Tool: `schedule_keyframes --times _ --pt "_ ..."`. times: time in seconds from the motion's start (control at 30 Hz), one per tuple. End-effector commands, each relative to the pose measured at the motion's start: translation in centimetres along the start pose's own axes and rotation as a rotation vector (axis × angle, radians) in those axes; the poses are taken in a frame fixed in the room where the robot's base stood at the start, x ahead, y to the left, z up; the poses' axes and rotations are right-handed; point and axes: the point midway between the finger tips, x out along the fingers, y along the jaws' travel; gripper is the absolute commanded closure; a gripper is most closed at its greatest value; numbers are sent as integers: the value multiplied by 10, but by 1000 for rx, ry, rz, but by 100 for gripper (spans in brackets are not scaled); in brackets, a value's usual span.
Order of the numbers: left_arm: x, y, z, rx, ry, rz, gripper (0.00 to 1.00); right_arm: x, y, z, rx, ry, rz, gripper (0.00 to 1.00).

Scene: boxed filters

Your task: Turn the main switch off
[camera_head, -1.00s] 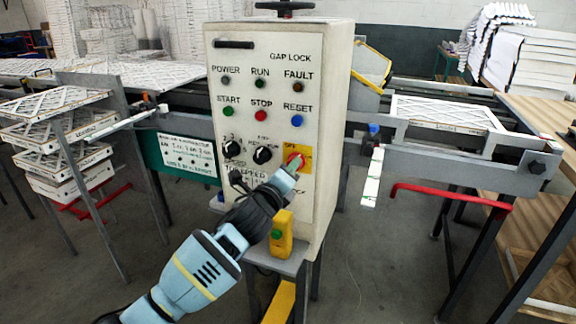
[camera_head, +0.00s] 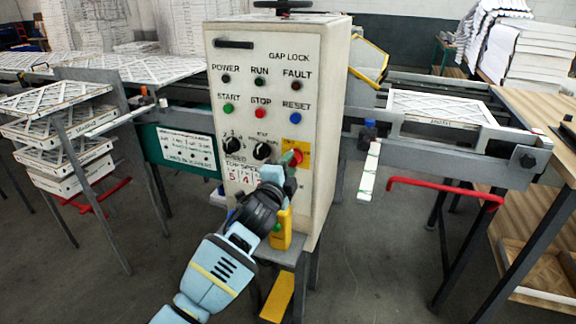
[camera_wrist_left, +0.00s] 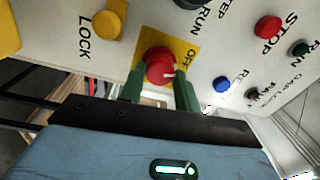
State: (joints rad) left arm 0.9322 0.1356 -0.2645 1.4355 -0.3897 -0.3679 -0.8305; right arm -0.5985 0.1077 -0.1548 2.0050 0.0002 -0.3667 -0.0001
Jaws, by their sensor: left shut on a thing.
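The main switch is a red knob on a yellow plate on the front of the pale control cabinet (camera_head: 330,60). In the head view the knob (camera_head: 297,157) is partly hidden by my left gripper (camera_head: 287,162). In the left wrist view the red knob (camera_wrist_left: 158,66) sits between the two green fingers of my left gripper (camera_wrist_left: 160,85), which is shut on it. A small white mark shows on the knob's right part there, and the word OFF is on the plate beside it. My right gripper is not in view.
A yellow knob (camera_wrist_left: 110,20) marked LOCK is close to the switch. STOP (camera_head: 260,113) and RESET (camera_head: 295,118) buttons are above it. A yellow box with a green button (camera_head: 281,230) stands below. Conveyor rails (camera_head: 460,150) flank the cabinet, with filters stacked at left (camera_head: 65,160).

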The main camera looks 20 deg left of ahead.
Motion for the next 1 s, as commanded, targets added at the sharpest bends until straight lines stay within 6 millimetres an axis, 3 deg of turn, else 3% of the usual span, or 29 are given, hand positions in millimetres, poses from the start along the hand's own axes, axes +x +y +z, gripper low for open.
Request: schedule_keyframes --times 0.6,0.63,0.77,1.0 --pt "0 0 -1 -43 -1 -1 90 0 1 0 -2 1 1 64" --pt "0 0 0 -43 -1 -1 65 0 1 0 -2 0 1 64" --pt "0 0 0 -42 -1 -1 48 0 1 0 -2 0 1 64" --pt "0 0 0 -41 -2 -1 46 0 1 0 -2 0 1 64"
